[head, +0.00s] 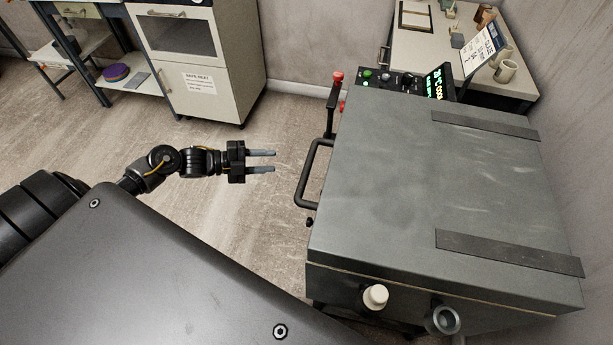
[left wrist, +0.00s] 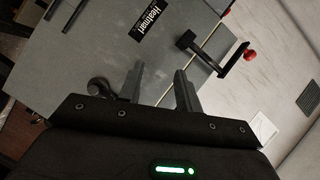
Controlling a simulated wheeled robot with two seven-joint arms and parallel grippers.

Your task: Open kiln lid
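The grey kiln (head: 400,180) stands at the right in the head view, its flat lid lying shut on the body. Two dark hinge straps lie across the lid's right side. A black lid handle (head: 303,172) sticks out at the lid's left edge. My left gripper (head: 275,161) is left of the handle, apart from it, with its two fingers spread and nothing between them. In the left wrist view the open fingers (left wrist: 160,88) point toward the kiln's side (left wrist: 110,50), which bears a "Heatmart" label (left wrist: 153,20). My right gripper is not in view.
A black lever with a red knob (head: 337,77) rises at the kiln's back left, near a control panel (head: 400,80). A side table (head: 432,50) with cups and a sign stands behind. A white cabinet (head: 200,60) stands at the back left. Floor between is clear.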

